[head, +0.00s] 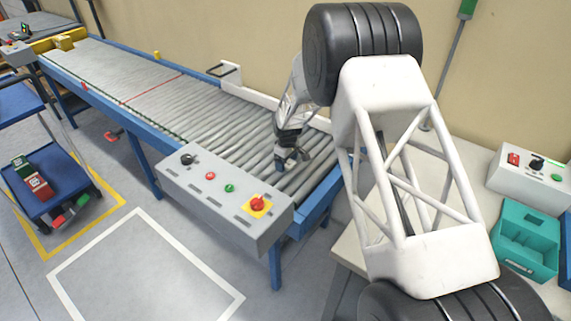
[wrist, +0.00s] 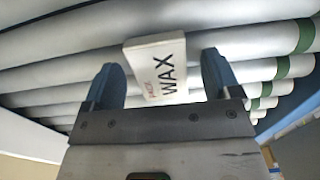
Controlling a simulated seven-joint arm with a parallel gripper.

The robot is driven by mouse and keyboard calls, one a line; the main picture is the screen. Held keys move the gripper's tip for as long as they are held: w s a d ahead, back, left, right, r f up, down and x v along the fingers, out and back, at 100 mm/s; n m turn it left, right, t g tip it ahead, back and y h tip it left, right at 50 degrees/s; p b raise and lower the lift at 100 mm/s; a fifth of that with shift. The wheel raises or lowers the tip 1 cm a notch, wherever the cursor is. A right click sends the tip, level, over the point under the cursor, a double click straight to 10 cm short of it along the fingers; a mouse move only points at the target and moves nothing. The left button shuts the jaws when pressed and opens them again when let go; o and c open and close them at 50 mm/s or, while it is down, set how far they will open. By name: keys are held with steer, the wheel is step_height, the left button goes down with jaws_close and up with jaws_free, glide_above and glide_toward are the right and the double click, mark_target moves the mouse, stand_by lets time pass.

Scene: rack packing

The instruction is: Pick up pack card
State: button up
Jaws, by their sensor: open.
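A small white card or box (wrist: 156,69) shows in the wrist view, with "WAX" in black and smaller red text that is hard to read. It is at the grey rollers of the conveyor and appears between the two dark fingers of my gripper (wrist: 160,62). The fingers are apart, with a visible gap on each side of it. In the head view my gripper (head: 291,160) is low over the near end of the roller conveyor (head: 215,108). I cannot make out the card in the head view, where the gripper and arm cover that spot.
A grey control box (head: 222,200) with buttons and a red stop knob is on the conveyor's near side. A white side rail (head: 262,98) runs along the wall side. A teal bin (head: 525,240) and another control box (head: 530,178) stand on the right table. A blue cart (head: 45,185) is at left.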

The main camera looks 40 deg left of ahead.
mark_target(287, 163)
steer(key=c, duration=1)
steer(key=shift+r, duration=0.15)
steer(key=shift+r, duration=1.4)
steer(key=shift+s+d+r, duration=0.15)
steer(key=shift+r, duration=0.15)
steer(key=s+d, duration=0.3)
steer(key=s+d+r, duration=0.1)
steer(key=s+d, duration=0.6)
steer(key=d, duration=0.1)
steer(key=shift+s+d+r, duration=0.2)
steer(key=shift+s, duration=0.15)
